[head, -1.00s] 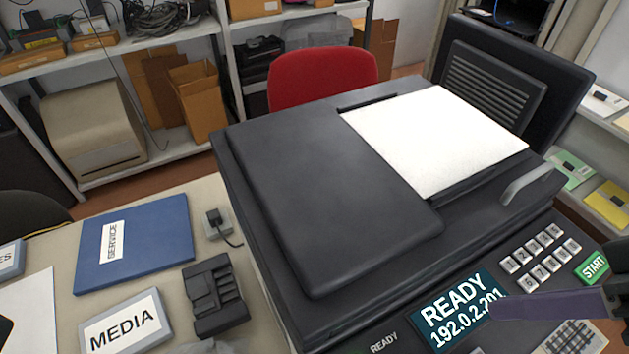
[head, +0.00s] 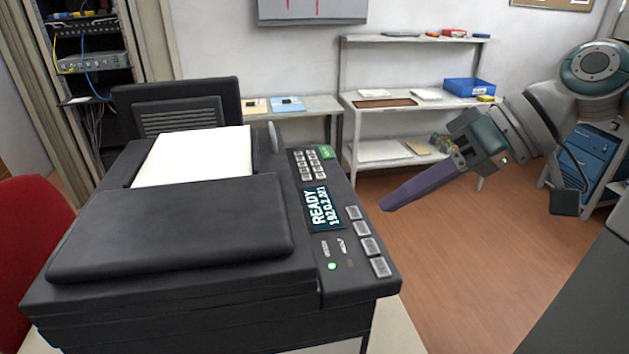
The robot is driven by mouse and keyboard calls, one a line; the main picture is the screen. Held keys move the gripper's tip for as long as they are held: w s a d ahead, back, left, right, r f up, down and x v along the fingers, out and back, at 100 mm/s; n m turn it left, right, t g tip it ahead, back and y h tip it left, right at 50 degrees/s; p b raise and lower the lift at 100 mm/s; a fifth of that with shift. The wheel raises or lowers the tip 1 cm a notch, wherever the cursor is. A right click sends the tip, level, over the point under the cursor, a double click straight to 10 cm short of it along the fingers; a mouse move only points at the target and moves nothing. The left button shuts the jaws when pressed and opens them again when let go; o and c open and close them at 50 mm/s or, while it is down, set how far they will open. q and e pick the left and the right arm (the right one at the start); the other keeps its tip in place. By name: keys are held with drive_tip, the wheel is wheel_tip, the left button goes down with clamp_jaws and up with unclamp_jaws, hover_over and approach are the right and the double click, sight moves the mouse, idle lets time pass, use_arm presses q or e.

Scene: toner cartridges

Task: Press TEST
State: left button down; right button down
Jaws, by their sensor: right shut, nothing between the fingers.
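The dark printer (head: 170,225) stands at the left in the head view. Its control panel runs along its right side. The panel has a lit display (head: 318,208) reading READY and an address, a keypad (head: 306,166) and a green START key (head: 326,152). Several larger grey buttons (head: 367,245) line its edge. I cannot read a TEST label on any of them. My right gripper (head: 385,206) is shut and empty, its long purple fingers pointing down and left. In the picture its tips lie just right of the panel, apart from the buttons. My left gripper is out of view.
A white sheet (head: 197,155) lies on top of the printer. A red chair (head: 22,235) stands at the left. The wooden floor (head: 450,260) right of the printer is open. A blue unit (head: 588,160) stands behind my right arm.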

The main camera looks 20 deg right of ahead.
drive_tip(key=shift+w+d, duration=0.1)
drive_tip(key=shift+f, duration=0.1)
drive_tip(key=b, duration=0.8)
hover_over(390, 269)
wheel_tip(390, 269, down, 8)
drive_tip(key=shift+r, duration=0.15)
drive_tip(key=shift+f, duration=0.45)
idle(0.9)
drive_tip(key=shift+f, duration=0.15)
